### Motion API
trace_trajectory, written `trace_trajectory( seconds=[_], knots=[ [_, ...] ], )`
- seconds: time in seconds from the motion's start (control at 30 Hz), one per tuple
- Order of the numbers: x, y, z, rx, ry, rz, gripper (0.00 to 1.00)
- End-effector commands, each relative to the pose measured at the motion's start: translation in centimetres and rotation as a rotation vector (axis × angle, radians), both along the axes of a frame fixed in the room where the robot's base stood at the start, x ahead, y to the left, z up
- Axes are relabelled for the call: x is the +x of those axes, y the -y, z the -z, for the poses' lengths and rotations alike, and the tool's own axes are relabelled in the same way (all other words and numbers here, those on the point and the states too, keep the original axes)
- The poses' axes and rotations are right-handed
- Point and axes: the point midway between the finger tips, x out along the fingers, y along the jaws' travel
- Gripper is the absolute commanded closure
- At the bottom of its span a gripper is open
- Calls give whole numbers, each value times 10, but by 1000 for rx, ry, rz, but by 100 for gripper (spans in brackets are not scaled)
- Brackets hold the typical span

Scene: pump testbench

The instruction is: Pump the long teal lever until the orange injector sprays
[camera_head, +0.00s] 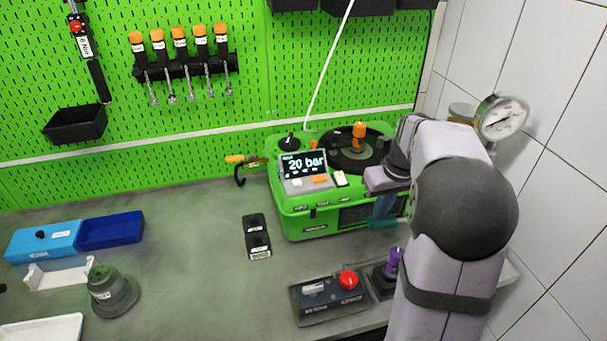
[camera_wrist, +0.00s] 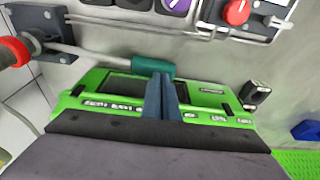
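The long lever's teal handle (camera_wrist: 152,66) lies across the front of the green pump tester (camera_head: 305,226) in the wrist view. The handle also shows low at the tester's front in the head view (camera_head: 384,223). My gripper (camera_wrist: 163,82) has its two blue-grey fingers close together, with their tips at the handle's edge. The handle does not show between them, and I cannot tell whether they touch it. An orange-topped injector (camera_head: 359,130) stands upright on the tester's round black top. I see no spray. The display (camera_head: 304,164) reads 20 bar.
A control box with a red button (camera_head: 348,280) and a purple-knobbed box (camera_head: 393,262) stand in front. A gauge (camera_head: 502,118) is at the right wall. Orange-capped injectors (camera_head: 179,37) hang on the pegboard.

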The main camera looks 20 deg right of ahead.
Motion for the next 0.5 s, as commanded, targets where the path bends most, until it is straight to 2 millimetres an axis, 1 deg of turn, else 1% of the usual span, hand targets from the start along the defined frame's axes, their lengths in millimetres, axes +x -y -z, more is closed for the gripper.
trace_trajectory(
  seconds=[0.03,0.5],
  knots=[
    [0,0,5,0,-2,0,100],
    [0,-3,28,0,-1,-1,100]
  ],
)
